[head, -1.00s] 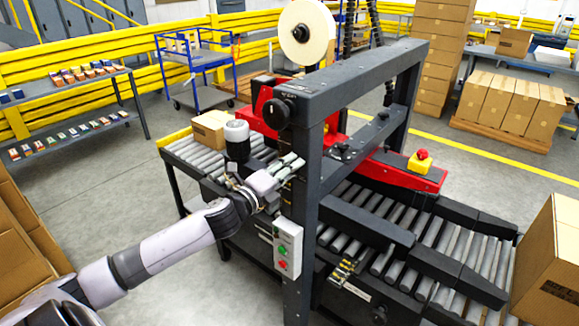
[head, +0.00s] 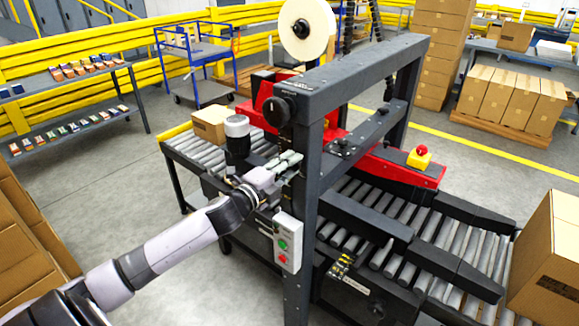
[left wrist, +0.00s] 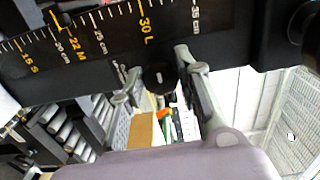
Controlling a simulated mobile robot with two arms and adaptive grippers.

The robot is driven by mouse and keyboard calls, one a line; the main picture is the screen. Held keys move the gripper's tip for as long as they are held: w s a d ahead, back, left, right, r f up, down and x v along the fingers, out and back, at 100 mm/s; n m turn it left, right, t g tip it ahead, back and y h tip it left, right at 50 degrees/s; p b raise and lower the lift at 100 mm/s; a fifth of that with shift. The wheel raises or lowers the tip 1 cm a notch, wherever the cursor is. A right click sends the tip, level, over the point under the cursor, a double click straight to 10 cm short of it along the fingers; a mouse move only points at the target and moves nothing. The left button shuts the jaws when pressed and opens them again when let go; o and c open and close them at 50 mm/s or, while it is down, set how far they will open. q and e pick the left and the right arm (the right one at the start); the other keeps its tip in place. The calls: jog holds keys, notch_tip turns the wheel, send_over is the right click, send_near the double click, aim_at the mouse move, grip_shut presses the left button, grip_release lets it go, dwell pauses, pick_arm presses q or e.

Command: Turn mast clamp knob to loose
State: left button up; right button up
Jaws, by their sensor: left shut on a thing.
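The mast is a dark upright post carrying a yellow and white size scale (left wrist: 95,38), seen close in the left wrist view. A small black knob (left wrist: 158,78) sits at the scale's edge, between the two fingertips of my left gripper (left wrist: 160,76). Both fingers touch its sides, and the gripper is shut on it. In the head view my left gripper (head: 290,159) is at the near mast post (head: 305,190). There the fingers hide the knob. The knob's pointer position cannot be read. My right gripper is not in view.
A larger black knob (head: 276,111) sits higher on the mast. A control box (head: 288,242) with green and red buttons hangs below my gripper. A black motor (head: 237,140) with a pale cap stands close left. The roller conveyor (head: 180,150) holds a carton (head: 210,125).

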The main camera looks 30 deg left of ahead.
pick_arm(q)
jog(key=o, duration=1.1)
jog(key=s, duration=0.8)
jog(key=s+a, duration=0.1)
jog(key=s, duration=0.3)
